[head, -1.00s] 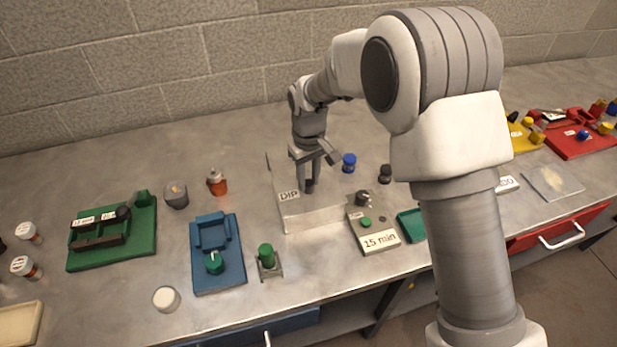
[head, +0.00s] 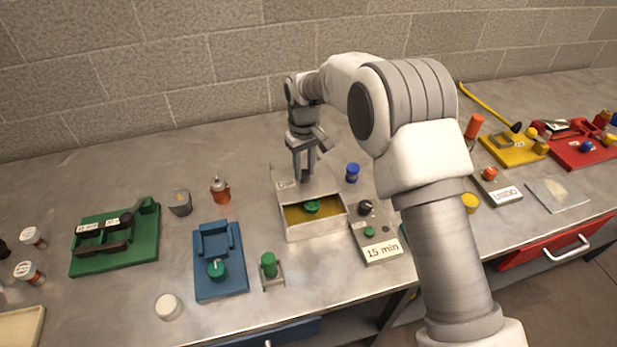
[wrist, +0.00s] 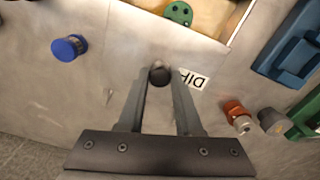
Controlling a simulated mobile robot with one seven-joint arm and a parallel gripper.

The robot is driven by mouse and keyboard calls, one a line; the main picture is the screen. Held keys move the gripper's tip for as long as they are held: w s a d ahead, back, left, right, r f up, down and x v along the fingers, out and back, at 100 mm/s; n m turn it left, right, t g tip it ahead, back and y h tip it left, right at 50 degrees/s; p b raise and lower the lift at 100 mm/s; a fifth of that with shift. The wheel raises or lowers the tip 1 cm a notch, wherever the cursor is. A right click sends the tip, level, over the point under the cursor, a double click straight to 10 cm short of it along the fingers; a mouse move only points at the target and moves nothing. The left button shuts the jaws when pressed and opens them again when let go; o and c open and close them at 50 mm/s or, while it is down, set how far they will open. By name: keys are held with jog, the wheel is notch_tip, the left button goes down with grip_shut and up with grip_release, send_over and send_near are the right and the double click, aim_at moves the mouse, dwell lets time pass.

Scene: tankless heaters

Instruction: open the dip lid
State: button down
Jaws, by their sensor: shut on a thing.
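The dip lid (head: 322,187) is a flat pale metal plate with a "DIP" label (wrist: 193,79) and a dark round knob (wrist: 159,74). It sits slid back toward the wall, with the front of the dip box (head: 318,231) uncovered. Inside the box is a yellow-brown bath (head: 332,209) with a green round piece (head: 312,207) in it, which also shows in the wrist view (wrist: 179,13). My gripper (head: 304,178) points down and is shut on the knob, with a finger on each side in the wrist view (wrist: 161,82).
A blue-capped item (head: 352,172) stands right of the lid. A blue fixture (head: 220,265) and a red bottle (head: 220,191) stand to the left. The block wall (head: 150,80) is behind.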

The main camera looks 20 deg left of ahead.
jog(key=shift+w+a, duration=1.45)
jog(key=shift+w, duration=0.25)
jog(key=c, duration=0.6)
grip_release()
jog(key=shift+r, duration=0.15)
notch_tip(320, 180, up, 17)
jog(key=shift+r+p, duration=0.1)
jog(key=shift+p, duration=0.2)
